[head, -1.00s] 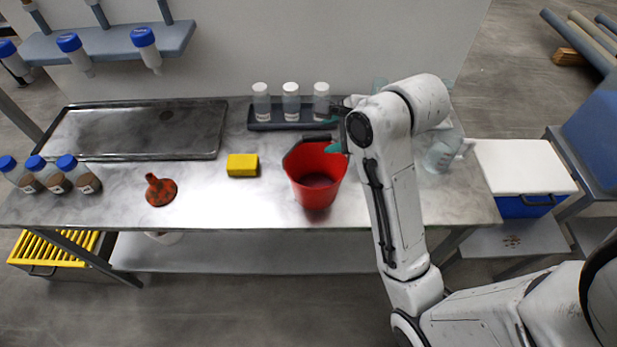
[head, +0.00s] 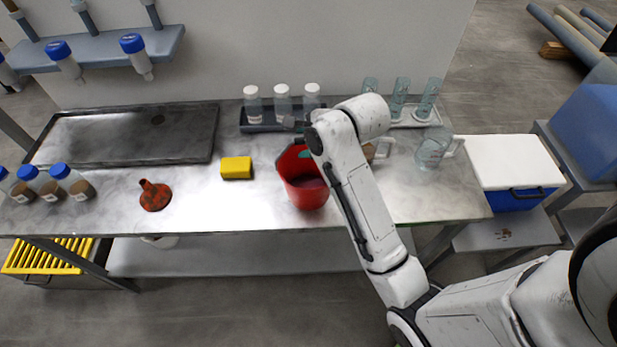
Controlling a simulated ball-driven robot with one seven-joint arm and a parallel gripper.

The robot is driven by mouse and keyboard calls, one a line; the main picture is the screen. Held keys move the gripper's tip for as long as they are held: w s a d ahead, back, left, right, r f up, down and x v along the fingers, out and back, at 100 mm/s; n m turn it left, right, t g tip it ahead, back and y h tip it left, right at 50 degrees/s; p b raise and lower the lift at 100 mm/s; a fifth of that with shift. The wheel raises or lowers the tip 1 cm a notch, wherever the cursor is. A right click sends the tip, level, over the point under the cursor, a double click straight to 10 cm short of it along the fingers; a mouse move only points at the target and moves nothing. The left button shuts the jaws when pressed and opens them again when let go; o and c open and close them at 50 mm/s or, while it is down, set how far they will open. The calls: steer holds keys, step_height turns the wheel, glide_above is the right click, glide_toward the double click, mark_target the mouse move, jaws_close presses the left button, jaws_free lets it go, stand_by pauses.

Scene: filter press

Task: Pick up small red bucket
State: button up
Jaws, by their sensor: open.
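The small red bucket (head: 304,188) stands upright on the metal table, right of the yellow sponge, with its open top toward me. My arm reaches in from the right, and my gripper (head: 305,152) is at the bucket's far rim. The wrist hides part of the gripper and the bucket's right rim. A teal fingertip shows over the bucket's mouth. The jaws are open, and I cannot tell whether they touch the rim.
A yellow sponge (head: 236,168) and a rusty funnel (head: 154,195) lie to the left. A rack of white-capped bottles (head: 283,103) stands just behind the bucket. A clear jug (head: 432,150) and glasses (head: 399,97) stand at right. The table's front edge is close to the bucket.

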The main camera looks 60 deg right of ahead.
jaws_close()
stand_by(0.3)
steer(key=shift+r, duration=0.1)
stand_by(0.4)
